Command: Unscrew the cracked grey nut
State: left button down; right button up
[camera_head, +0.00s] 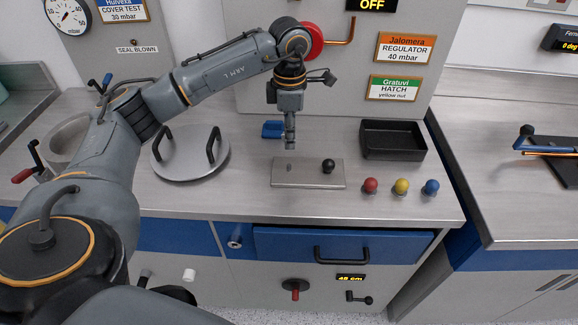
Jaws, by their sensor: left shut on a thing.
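My left gripper (290,147) points straight down above the left half of a flat grey plate (308,183) on the bench. Its fingers are shut on a small grey piece that looks like the grey nut; the fingers hide most of it, and no crack can be made out. A short grey stub (289,167) stands on the plate just below the fingertips, apart from them. A black knob (328,165) sits on the plate's right half. My right gripper is not in view.
A black open tray (393,155) stands right of the plate. Red (370,186), yellow (401,187) and blue (431,187) knobs line the front edge. A round lid with two handles (190,172) lies left. A blue object (272,130) is behind the gripper.

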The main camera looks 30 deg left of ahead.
pick_arm(q)
jog(key=m+b, duration=0.1)
jog(key=m, duration=0.4)
jog(key=shift+m, duration=0.3)
jog(key=m, duration=0.4)
jog(key=shift+m+b, duration=0.3)
jog(key=shift+s+d, duration=0.15)
jog(key=shift+s, duration=0.05)
jog(key=s+d+b, duration=0.1)
jog(key=s+d, duration=0.5)
jog(key=s, duration=0.4)
dwell(1.0)
